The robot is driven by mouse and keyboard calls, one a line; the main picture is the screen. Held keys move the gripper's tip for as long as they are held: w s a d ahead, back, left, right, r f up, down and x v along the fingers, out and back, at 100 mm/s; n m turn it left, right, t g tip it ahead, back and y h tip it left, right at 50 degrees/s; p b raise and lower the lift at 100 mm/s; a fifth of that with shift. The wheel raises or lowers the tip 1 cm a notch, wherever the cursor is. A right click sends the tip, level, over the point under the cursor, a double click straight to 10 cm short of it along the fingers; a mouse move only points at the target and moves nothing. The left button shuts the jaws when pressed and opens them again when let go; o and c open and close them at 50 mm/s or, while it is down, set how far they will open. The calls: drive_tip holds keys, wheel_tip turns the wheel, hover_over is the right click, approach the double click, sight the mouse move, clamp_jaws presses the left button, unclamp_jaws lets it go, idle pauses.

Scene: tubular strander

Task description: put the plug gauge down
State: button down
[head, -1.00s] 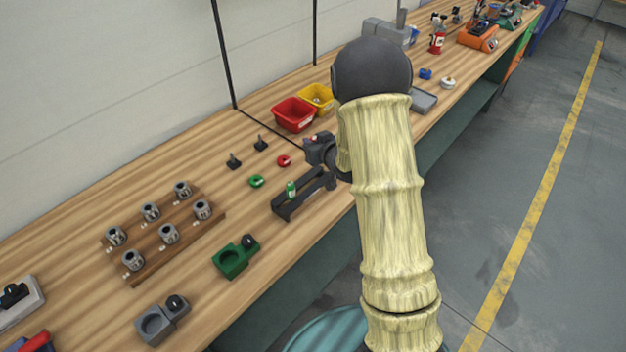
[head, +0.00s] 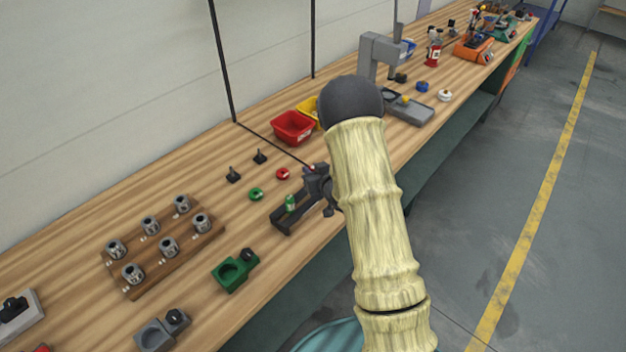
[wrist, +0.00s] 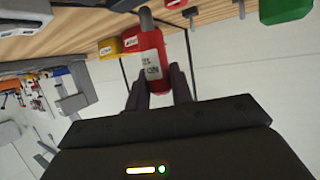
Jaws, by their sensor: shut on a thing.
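My gripper (head: 316,184) is low over the bench, at the far right end of a dark rack (head: 283,222). In the wrist view my gripper (wrist: 160,85) is shut on the plug gauge (wrist: 150,68), which has a red body, a white lettered label and a grey tip pointing to the top of the picture. In the head view the gauge is mostly hidden by my gripper. A green cylindrical piece (head: 291,203) stands in the rack. I cannot tell whether the held gauge touches the rack or bench.
A red bin (head: 293,128) and yellow bin (head: 309,108) stand behind. A wooden block (head: 190,250) with several metal rings and a green fixture (head: 232,272) are nearer.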

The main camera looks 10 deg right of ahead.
drive_tip(key=shift+f+p, duration=0.45)
drive_tip(key=shift+f, duration=1.65)
drive_tip(key=shift+f, duration=0.1)
drive_tip(key=c, duration=1.2)
unclamp_jaws()
drive_tip(key=shift+c, duration=0.2)
